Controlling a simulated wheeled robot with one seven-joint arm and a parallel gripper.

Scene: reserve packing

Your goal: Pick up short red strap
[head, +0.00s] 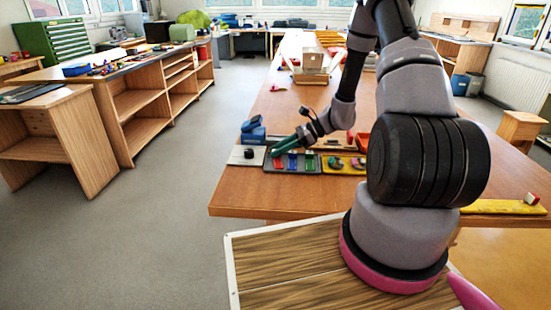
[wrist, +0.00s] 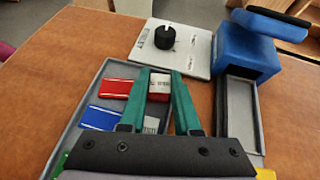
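A tray (wrist: 82,95) with a grey rim lies on the table. In it are a flat red piece (wrist: 117,88) and a blue piece (wrist: 98,118); the red piece also shows in the head view (head: 278,163). A small red and white piece (wrist: 158,84) shows between my green fingers in the wrist view. I cannot tell which red piece is the short red strap. My gripper (wrist: 160,76) is open over the tray, its fingers apart, and is also seen in the head view (head: 277,149). Contact with the pieces cannot be made out.
A white plate with a black knob (wrist: 165,38) lies beyond the tray. A blue device (wrist: 243,58) with a handle stands at the right in the wrist view. A yellow tray (head: 330,168) with small parts adjoins on the right. The table's near-left corner (head: 228,198) is clear.

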